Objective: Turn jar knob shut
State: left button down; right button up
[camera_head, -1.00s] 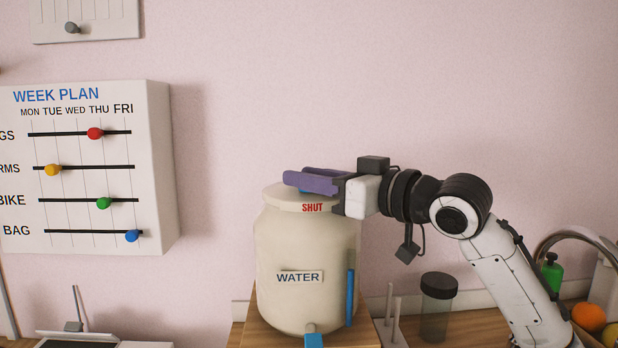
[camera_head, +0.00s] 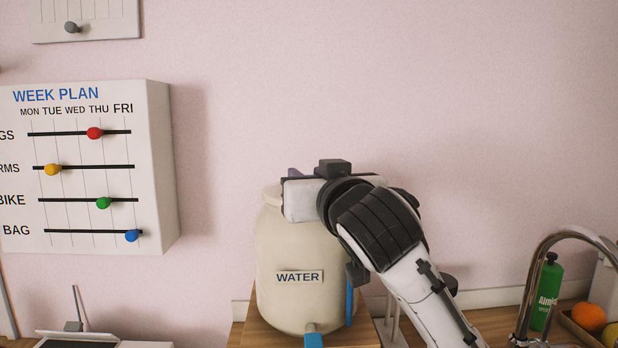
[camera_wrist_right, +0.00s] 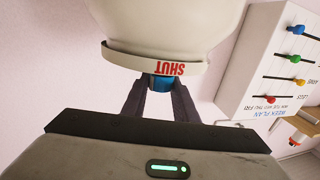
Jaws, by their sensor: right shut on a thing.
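A cream jar (camera_head: 285,245) with a WATER label stands on a wooden stand; its lid (camera_head: 271,193) is largely hidden behind my right wrist in the head view. In the right wrist view the jar (camera_wrist_right: 170,25) appears upside down, with red SHUT lettering on the lid rim (camera_wrist_right: 118,54). A blue knob (camera_wrist_right: 162,82) on the lid sits between the two dark fingers of my right gripper (camera_wrist_right: 161,88), which is shut on it. In the head view my right gripper (camera_head: 294,173) is mostly hidden behind its own wrist. My left gripper is not in view.
A WEEK PLAN board (camera_head: 85,170) with coloured sliders hangs at the left. A blue tap (camera_head: 313,340) is at the jar's front. A tall faucet (camera_head: 530,275), a green bottle (camera_head: 547,292) and fruit (camera_head: 589,317) stand at the right.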

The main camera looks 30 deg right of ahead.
jog(key=m+g+h, duration=0.2)
jog(key=h, duration=0.1)
jog(key=m+g+h, duration=0.2)
jog(key=m+h, duration=0.1)
jog(key=h, duration=0.1)
jog(key=shift+a+f+m+h, duration=0.15)
jog(key=shift+a+m+h, duration=0.05)
jog(key=shift+m+h, duration=0.1)
jog(key=m+g+h, duration=0.2)
jog(key=m+g, duration=0.1)
jog(key=m+g+h, duration=0.2)
jog(key=g+h, duration=0.1)
jog(key=g, duration=0.1)
jog(key=shift+d+m+b, duration=0.15)
jog(key=shift+m+b, duration=0.2)
jog(key=shift+m, duration=0.05)
jog(key=shift+g+h, duration=0.3)
jog(key=shift+g, duration=0.2)
jog(key=o, duration=1.1)
jog(key=shift+d, duration=0.1)
jog(key=shift+c, duration=0.2)
